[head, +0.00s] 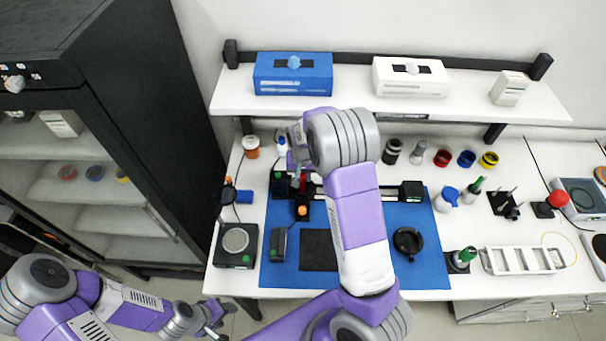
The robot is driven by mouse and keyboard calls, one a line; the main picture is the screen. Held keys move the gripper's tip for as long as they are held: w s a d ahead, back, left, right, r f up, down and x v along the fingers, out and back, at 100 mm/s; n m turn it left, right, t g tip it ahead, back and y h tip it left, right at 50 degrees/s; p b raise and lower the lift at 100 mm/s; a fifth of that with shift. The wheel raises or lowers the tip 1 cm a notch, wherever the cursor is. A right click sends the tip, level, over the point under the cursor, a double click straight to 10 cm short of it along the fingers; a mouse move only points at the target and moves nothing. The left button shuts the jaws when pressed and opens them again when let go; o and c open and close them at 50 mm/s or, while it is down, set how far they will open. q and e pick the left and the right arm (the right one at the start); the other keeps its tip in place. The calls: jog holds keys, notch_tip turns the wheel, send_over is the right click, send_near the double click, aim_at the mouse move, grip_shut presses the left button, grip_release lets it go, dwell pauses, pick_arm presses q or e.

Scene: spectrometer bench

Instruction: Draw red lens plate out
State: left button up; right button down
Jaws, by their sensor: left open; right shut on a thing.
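The red lens plate (303,184) shows as a small red piece at the black optical rail (345,191) on the blue mat. My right gripper (299,168) reaches down over it from behind the bent purple arm and is shut on it. The arm and gripper hide most of the plate, so I cannot tell whether it is still seated in its holder. My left gripper (214,324) is open and empty, low in front of the bench's left front edge.
A round-topped device (235,243) is at the left. A black round dish (408,240) lies on the blue mat (430,268). The shelf (350,103) with blue and white boxes overhangs behind.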

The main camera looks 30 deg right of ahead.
jog(key=shift+r+p, duration=0.75)
jog(key=shift+r, duration=0.4)
